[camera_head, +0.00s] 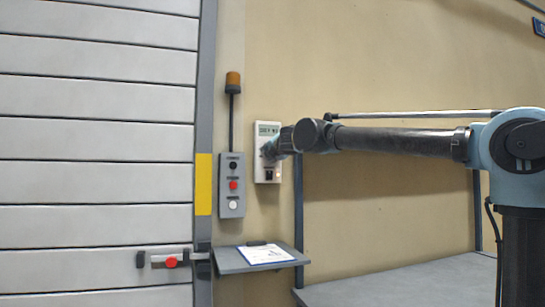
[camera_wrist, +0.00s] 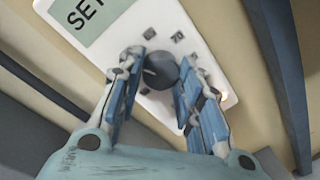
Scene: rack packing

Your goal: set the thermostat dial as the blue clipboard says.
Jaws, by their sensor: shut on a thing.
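The white thermostat (camera_head: 267,130) is on the tan wall, with a grey display at its top and a small lit spot low on its face. In the wrist view the thermostat (camera_wrist: 222,88) is tilted, and its display reads "SET", cut off by the frame edge. My gripper (camera_wrist: 161,76) is at the dark round dial (camera_wrist: 160,68), a blue-padded finger on each side, shut on it. A pale pointer mark shows on the dial. In the head view my gripper (camera_head: 270,150) hides the dial. The clipboard (camera_head: 265,254) lies on a small shelf; its writing is too small to read.
A grey control box (camera_head: 232,185) with several buttons and an amber beacon (camera_head: 233,82) stands just left of the thermostat. The grey shelf (camera_head: 232,262) juts out below. A slatted shutter (camera_head: 95,130) with a red-knobbed latch (camera_head: 170,262) is at left. A grey surface (camera_head: 400,285) lies lower right.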

